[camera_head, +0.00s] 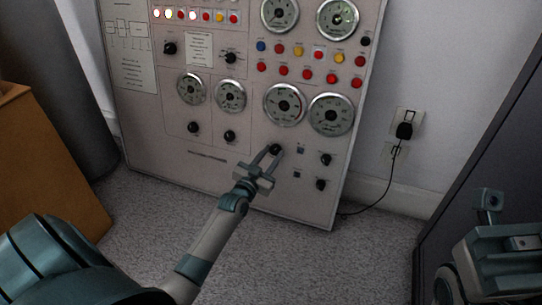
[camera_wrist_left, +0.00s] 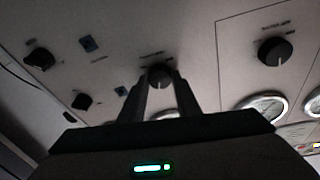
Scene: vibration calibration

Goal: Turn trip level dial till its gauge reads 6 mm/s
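A black round dial (camera_head: 275,149) sits on the lower part of the grey panel, under a large round gauge (camera_head: 284,104). The gauge's needle and figures are too small to read, and so is the dial's label. My left gripper (camera_head: 273,151) has its fingers on either side of this dial and appears closed on it. In the left wrist view the dial (camera_wrist_left: 159,74) fills the gap between the two fingertips (camera_wrist_left: 161,80). Part of my right arm shows at the lower right, but its finger state cannot be made out.
The panel (camera_head: 230,180) carries other gauges, including one at the right (camera_head: 331,114), coloured buttons, and black knobs close by at the right (camera_head: 325,159) and left (camera_head: 230,136). A dark cabinet (camera_head: 480,150) stands at the right. A brown box (camera_head: 45,165) stands at the left. Carpet lies between.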

